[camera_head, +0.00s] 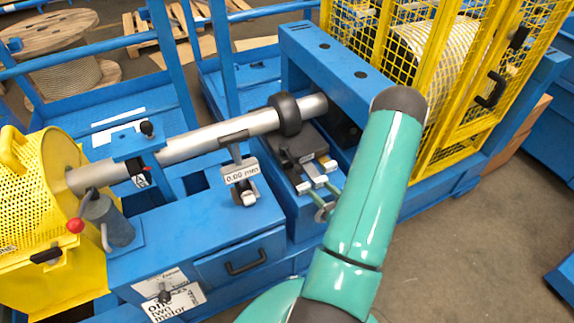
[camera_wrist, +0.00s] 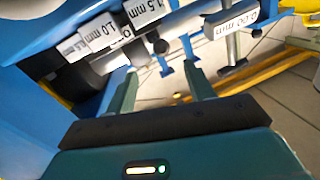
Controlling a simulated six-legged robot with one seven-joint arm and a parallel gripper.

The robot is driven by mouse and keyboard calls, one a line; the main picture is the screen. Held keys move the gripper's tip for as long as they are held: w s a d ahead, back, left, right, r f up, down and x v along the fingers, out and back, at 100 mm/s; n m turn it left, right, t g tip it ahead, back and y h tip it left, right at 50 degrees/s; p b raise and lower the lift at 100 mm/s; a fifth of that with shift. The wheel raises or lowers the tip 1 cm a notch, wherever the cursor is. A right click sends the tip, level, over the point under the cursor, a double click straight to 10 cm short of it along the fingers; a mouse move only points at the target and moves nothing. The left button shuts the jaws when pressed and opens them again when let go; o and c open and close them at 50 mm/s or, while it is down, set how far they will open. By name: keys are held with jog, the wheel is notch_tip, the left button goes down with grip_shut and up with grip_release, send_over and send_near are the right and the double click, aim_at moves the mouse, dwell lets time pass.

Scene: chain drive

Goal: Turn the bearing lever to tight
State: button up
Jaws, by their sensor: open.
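A blue bearing block (camera_head: 137,143) sits around the grey shaft (camera_head: 215,130), with a black-knobbed lever (camera_head: 147,129) on top and a small tag below. I cannot tell whether this is the bearing lever, or which position it is in. A second lever with a red ball (camera_head: 75,226) stands beside the grey cylinder at the left. My gripper (camera_wrist: 163,78) is open and empty, its two green fingers apart near the labelled gauge pieces.
A 0.00 mm label (camera_head: 241,174) hangs under the shaft.

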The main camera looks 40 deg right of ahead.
aim_at(295, 165)
jog(key=w, duration=0.4)
jog(key=w+d, duration=0.1)
jog(key=w, duration=0.8)
jog(key=shift+w+d, duration=0.15)
jog(key=shift+w, duration=0.2)
